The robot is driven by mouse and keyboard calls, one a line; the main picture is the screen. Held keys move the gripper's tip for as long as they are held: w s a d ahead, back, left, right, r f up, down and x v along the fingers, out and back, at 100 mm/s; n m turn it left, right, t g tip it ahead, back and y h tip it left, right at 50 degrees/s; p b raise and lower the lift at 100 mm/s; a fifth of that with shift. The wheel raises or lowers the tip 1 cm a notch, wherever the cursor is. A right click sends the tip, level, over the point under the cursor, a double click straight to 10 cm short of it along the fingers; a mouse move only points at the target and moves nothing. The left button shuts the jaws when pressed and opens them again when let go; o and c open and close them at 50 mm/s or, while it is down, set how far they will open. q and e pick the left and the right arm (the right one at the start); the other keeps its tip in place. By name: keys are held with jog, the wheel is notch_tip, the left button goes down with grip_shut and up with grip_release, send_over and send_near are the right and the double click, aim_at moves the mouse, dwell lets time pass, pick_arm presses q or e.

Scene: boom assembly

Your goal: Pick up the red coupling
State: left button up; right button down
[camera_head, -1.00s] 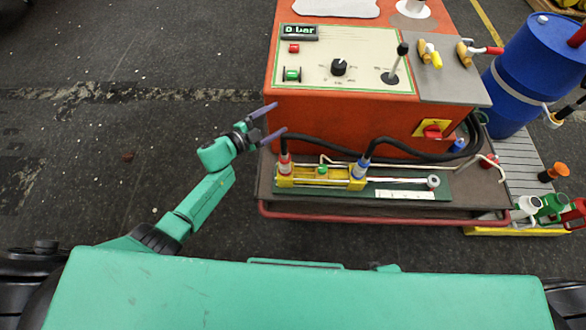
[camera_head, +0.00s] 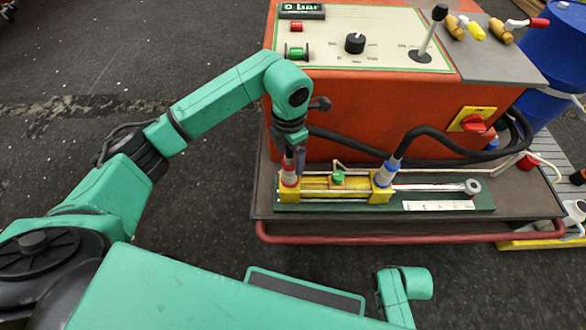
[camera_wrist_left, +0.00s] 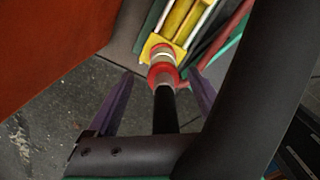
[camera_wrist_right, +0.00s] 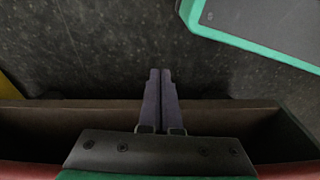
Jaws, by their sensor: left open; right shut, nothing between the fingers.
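The red coupling (camera_head: 289,175) stands on the left end of the yellow cylinder block (camera_head: 306,191). A black hose runs up from it. In the left wrist view the red coupling (camera_wrist_left: 162,74) shows as a red ring with a pale band, with the black hose (camera_wrist_left: 166,110) coming toward the camera. My left gripper (camera_head: 294,162) points down over the coupling. It is open, with one finger (camera_wrist_left: 112,108) to each side of the hose, and the coupling lies just beyond the tips. My right gripper (camera_wrist_right: 160,75) is shut and empty, away from the coupling.
A blue coupling (camera_head: 384,175) with its hose stands at the block's right end. The orange cabinet (camera_head: 390,115) rises close behind, with a control panel on top. A red rail (camera_head: 400,232) runs along the cart's front edge. Dark floor lies open to the left.

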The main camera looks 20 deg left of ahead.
aim_at(290, 171)
pick_arm(q)
jog(key=f, duration=0.5)
jog(key=shift+s+f+b, duration=0.35)
jog(key=shift+f+b, duration=0.05)
jog(key=shift+w+f, duration=0.1)
jog(key=shift+f, duration=0.25)
jog(key=shift+r, duration=0.1)
grip_shut()
pick_arm(e)
jog(key=shift+w+a+r, duration=0.15)
jog(key=shift+w+r, duration=0.1)
jog(key=shift+r, duration=0.3)
jog(key=shift+w+a+r, duration=0.15)
jog(key=shift+w+r, duration=0.05)
jog(key=shift+r, duration=0.3)
